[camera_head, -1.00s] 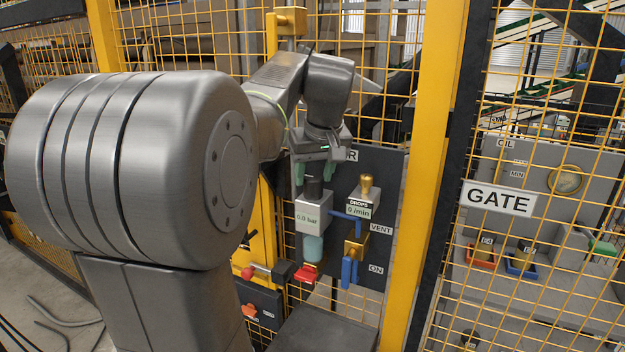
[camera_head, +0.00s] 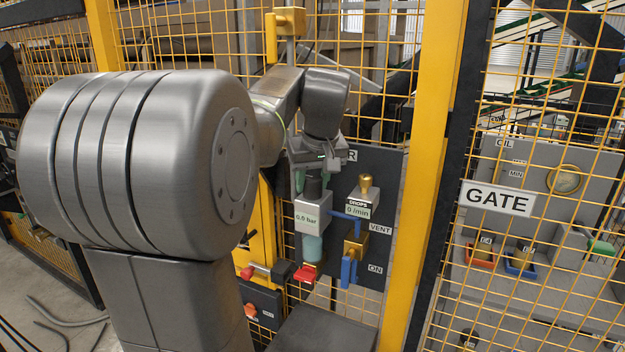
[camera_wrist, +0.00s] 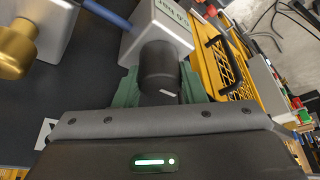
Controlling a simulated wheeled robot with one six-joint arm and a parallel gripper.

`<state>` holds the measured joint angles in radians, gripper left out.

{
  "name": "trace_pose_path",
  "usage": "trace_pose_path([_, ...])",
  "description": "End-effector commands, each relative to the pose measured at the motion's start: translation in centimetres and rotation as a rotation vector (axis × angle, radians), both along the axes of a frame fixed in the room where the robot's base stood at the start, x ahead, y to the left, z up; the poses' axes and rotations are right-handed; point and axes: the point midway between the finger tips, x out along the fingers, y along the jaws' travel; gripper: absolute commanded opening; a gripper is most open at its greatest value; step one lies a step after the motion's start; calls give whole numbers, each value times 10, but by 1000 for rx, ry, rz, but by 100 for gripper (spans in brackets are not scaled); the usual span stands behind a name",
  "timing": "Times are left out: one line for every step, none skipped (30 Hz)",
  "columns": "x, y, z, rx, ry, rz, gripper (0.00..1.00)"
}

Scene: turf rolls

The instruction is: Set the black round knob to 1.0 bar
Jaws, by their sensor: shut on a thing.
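Right of the block are a brass knob (camera_head: 366,186) over a 0 /min display and a blue-handled valve (camera_head: 350,268). A red handle (camera_head: 306,273) is below. A yellow post (camera_head: 425,180) and mesh fence stand close on the right.

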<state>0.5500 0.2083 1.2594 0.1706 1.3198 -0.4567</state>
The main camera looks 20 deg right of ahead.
Motion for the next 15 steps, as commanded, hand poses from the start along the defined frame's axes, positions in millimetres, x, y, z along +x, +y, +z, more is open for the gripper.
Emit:
trace_pose_path([0,0,1,-1,-2,-14,14])
trace_pose_path([0,0,1,-1,-1,-26,14])
trace_pose_path([0,0,1,-1,-1,-44,14])
trace_pose_path([0,1,1,-1,-1,-60,14])
trace_pose_path([0,1,1,0,0,-78,14])
trace_pose_path([0,1,1,-2,-1,-103,14])
trace_pose_path([0,1,2,-2,-1,-124,14])
trace_pose_path([1,1,2,-1,-1,-147,14])
trace_pose_path([0,1,2,-2,0,-179,14])
trace_pose_path([0,1,2,-1,0,-205,14])
trace_pose_path([0,1,1,-2,-1,-231,14])
trace_pose_path([1,1,1,-2,-1,-268,14])
trace_pose_path([1,1,2,-1,-1,-296,14])
trace_pose_path([1,1,2,-2,0,-324,14])
trace_pose_path([1,1,2,-1,-1,-363,14])
